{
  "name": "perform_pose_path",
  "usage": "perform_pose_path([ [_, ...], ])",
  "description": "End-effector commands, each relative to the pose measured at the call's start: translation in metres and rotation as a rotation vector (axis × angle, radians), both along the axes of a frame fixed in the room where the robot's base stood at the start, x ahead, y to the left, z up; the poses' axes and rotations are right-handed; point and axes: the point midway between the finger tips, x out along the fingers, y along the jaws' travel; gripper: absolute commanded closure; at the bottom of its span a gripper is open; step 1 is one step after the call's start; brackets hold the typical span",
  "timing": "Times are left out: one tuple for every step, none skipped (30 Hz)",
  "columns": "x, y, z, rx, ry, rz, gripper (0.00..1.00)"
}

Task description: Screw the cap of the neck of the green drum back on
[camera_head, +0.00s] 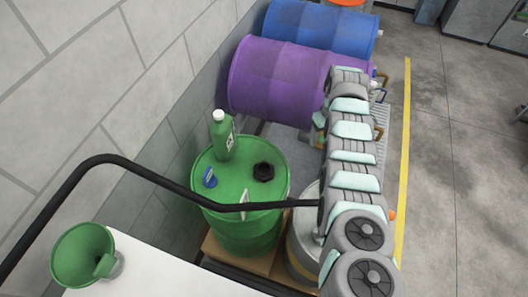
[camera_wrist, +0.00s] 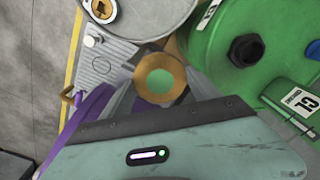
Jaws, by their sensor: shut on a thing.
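The green drum (camera_head: 222,234) stands upright by the wall, and part of its top shows in the wrist view (camera_wrist: 218,42). A black faceted piece (camera_head: 263,171) sits on the drum top; it also shows in the wrist view (camera_wrist: 246,50). I cannot tell whether it is a bare neck or a closed cap. In the wrist view my gripper (camera_wrist: 160,82) is shut on a round brass-coloured piece (camera_wrist: 146,74) with a green centre, beside the green drum. In the head view my arm hides the fingers.
A green bottle (camera_head: 224,143) and a blue tag (camera_head: 210,178) are on the green drum top. A grey drum (camera_head: 301,247) stands close to its right. Purple (camera_head: 280,82) and blue (camera_head: 318,35) drums lie behind. A green funnel (camera_head: 80,255) is at the lower left. Open floor lies right.

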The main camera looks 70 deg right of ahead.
Motion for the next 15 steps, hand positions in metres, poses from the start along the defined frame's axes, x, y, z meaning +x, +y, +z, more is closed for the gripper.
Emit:
perform_pose_path([
  [0.000,0.001,-0.001,0.001,0.000,0.003,0.74],
  [0.002,0.002,-0.001,0.002,-0.001,0.008,0.74],
  [0.003,0.003,-0.002,0.002,-0.001,0.011,0.74],
  [0.005,0.004,-0.002,0.003,0.000,0.015,0.74],
  [0.006,0.005,-0.003,0.003,0.000,0.019,0.74],
  [0.008,0.006,-0.004,0.003,0.001,0.025,0.74],
  [0.010,0.007,-0.004,0.004,0.000,0.029,0.74],
  [0.011,0.008,-0.005,0.005,0.001,0.034,0.74],
  [0.014,0.010,-0.006,0.007,0.002,0.041,0.74],
  [0.016,0.011,-0.007,0.006,0.002,0.047,0.74],
  [0.017,0.012,-0.008,0.003,0.002,0.052,0.74],
  [0.023,0.014,-0.008,0.003,0.002,0.064,0.74],
  [0.025,0.017,-0.010,0.005,0.002,0.072,0.74],
  [0.030,0.021,-0.012,0.008,0.003,0.086,0.74],
  [0.040,0.027,-0.015,0.008,0.002,0.109,0.74],
])
